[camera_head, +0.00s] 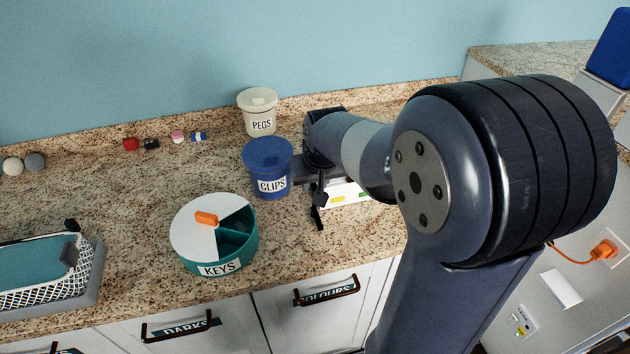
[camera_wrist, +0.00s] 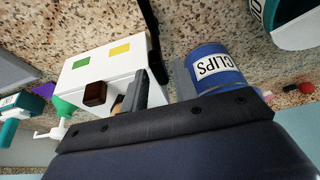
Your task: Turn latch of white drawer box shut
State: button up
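The white drawer box (camera_head: 346,190) stands on the counter, mostly hidden behind my arm in the head view. In the wrist view the white drawer box (camera_wrist: 112,72) shows a face with a green and a yellow patch. A dark brown block (camera_wrist: 95,93) sits on it; I cannot tell whether this is the latch or how it is turned. My gripper (camera_wrist: 160,88) has its two grey fingers apart, beside the box, between it and the blue CLIPS tub. Nothing shows gripped. In the head view my gripper (camera_head: 318,188) is low over the counter.
The blue CLIPS tub (camera_head: 268,170) stands very close to my gripper. The PEGS tub (camera_head: 258,112) is behind it, the round KEYS box (camera_head: 184,238) in front left. A white soap pump (camera_wrist: 55,125) is beside the box. Counter front centre is clear.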

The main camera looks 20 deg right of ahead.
grip_shut()
jog(key=shift+n, duration=0.4)
jog(key=n+y+b, duration=0.1)
jog(key=n, duration=0.1)
jog(key=shift+d+f+n+b, duration=0.1)
jog(key=shift+n+b, duration=0.2)
jog(key=shift+n, duration=0.1)
jog(key=n+y+b, duration=0.1)
jog(key=n, duration=0.1)
jog(key=n+g+y+b, duration=0.1)
jog(key=n, duration=0.1)
jog(key=shift+w+d+n, duration=0.1)
jog(key=shift+w+n, duration=0.05)
jog(key=shift+n, duration=0.15)
jog(key=n+g+y+b, duration=0.1)
jog(key=n, duration=0.3)
jog(key=shift+w+d+n, duration=0.1)
jog(key=shift+n, duration=0.2)
jog(key=n+g, duration=0.2)
jog(key=n, duration=0.3)
jog(key=shift+w, duration=0.1)
